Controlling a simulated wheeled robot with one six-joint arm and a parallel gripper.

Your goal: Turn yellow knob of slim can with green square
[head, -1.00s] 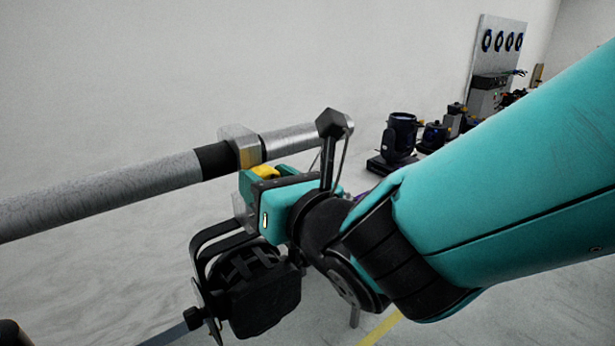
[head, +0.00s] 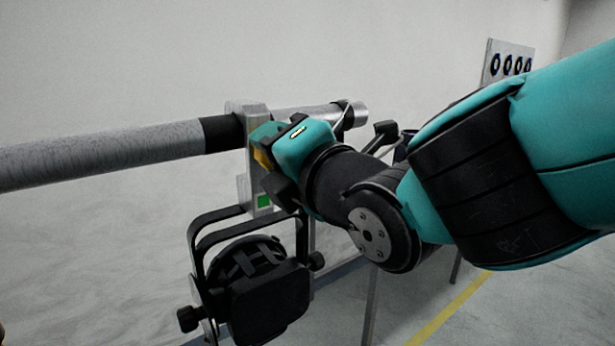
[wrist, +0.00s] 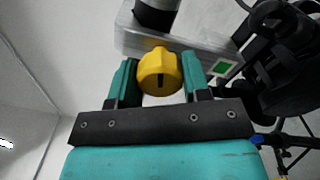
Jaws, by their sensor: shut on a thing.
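The slim black can (head: 258,290) hangs in its yoke under a grey clamp on the horizontal pipe. A green square (head: 264,201) marks the clamp's lower part; it also shows in the wrist view (wrist: 221,68). The yellow knob (wrist: 160,72) sits on the clamp's side between my gripper's fingers. In the head view my gripper (head: 266,150) is at the clamp and largely hides the knob. My gripper (wrist: 160,84) is shut on the knob, with one teal finger on each side.
The grey pipe (head: 110,152) with a black band runs across the left and continues past the clamp. A stand leg (head: 371,305) and a yellow floor line (head: 455,308) are below my arm. A panel with round items (head: 508,62) stands far back right.

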